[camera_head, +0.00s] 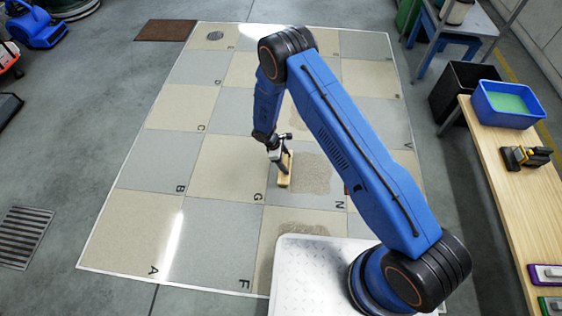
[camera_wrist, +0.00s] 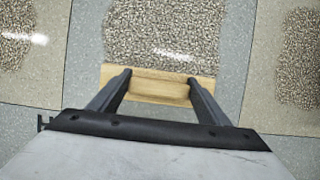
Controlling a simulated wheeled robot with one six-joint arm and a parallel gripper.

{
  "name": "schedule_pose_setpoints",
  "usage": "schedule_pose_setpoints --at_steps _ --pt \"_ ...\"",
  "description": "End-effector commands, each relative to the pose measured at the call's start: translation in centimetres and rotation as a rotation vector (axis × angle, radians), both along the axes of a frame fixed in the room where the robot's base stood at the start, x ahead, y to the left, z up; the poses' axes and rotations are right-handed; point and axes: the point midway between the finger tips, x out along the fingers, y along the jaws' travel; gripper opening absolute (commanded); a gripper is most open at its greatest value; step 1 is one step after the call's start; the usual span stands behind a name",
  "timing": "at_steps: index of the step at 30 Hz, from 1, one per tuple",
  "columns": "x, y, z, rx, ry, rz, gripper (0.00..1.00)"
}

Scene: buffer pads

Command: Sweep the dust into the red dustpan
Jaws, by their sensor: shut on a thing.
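My gripper (camera_head: 281,158) is shut on a pale wooden block-like brush (camera_head: 284,179). The brush stands on the tiled floor, at the left edge of a speckled dust patch (camera_head: 311,174) near the letter N. In the wrist view, the gripper's two fingers (camera_wrist: 160,79) grip the wooden brush (camera_wrist: 160,94), with the dust patch (camera_wrist: 165,35) just beyond it. A second dust patch (camera_head: 302,229) lies nearer, partly behind my base. More dust shows at the wrist view's left (camera_wrist: 14,40) and right (camera_wrist: 303,45).
The lettered tile mat (camera_head: 160,155) is mostly clear on the left. A wooden bench (camera_head: 505,190) with a blue tub (camera_head: 506,119) and a yellow-black tool (camera_head: 525,157) stands at right. A black bin (camera_head: 462,85) is behind it. A floor grate (camera_head: 22,236) lies left.

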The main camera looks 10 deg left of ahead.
Motion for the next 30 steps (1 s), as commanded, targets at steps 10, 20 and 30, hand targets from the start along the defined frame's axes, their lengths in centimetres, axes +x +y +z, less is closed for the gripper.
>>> schedule_pose_setpoints --at_steps 10,20,30 --pt "0.0 -2.7 0.1 -0.001 0.001 -0.001 0.52" --pt "0.1 -6.3 0.2 -0.001 0.0 -0.001 0.52" --pt "0.1 -8.1 0.1 0.0 0.0 -0.001 0.52"
